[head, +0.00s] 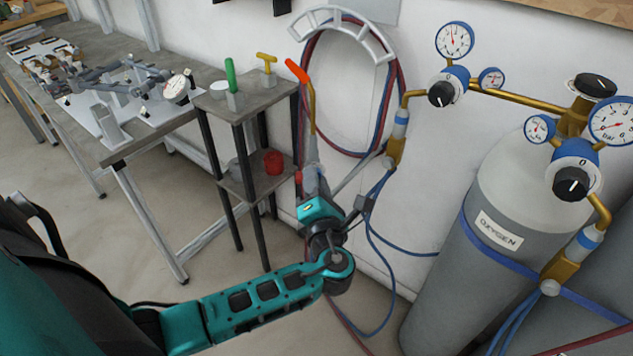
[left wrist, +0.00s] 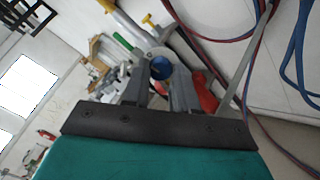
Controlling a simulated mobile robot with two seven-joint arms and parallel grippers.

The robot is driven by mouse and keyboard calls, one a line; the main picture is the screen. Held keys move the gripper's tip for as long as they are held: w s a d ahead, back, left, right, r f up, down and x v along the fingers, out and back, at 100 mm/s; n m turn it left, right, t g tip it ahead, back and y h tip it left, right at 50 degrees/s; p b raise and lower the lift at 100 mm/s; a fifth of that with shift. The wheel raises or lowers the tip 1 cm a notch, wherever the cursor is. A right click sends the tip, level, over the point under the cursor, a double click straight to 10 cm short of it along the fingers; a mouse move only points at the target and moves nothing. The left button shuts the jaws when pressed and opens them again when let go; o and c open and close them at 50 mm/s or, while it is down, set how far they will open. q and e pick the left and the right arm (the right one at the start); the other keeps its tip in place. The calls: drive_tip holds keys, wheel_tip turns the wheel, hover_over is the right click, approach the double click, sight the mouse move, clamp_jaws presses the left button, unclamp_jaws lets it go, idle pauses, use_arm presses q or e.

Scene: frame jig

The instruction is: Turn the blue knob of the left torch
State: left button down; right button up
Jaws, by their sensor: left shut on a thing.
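The left torch (head: 311,178) stands upright beside the small shelf stand, with a bent brass neck (head: 312,105) and an orange tip (head: 297,70). A red knob (head: 298,177) shows on its side. My left gripper (head: 322,208) is at the lower part of the torch, its arm coming in from below left. In the left wrist view the blue knob (left wrist: 160,68) sits between the two fingers of my left gripper (left wrist: 161,85), which is shut on it. The blue knob is hidden in the head view. My right gripper is not in view.
A small stand (head: 263,100) holds green and yellow handles, with a red can (head: 273,162) on its lower shelf. A workbench with a jig is at left. Hoses (head: 370,240) hang by the wall. A grey oxygen cylinder (head: 480,260) with gauges stands at right.

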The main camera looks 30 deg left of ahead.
use_arm(q)
drive_tip(key=shift+m, duration=0.6)
drive_tip(key=c, duration=0.9)
unclamp_jaws()
drive_tip(key=shift+o, duration=0.2)
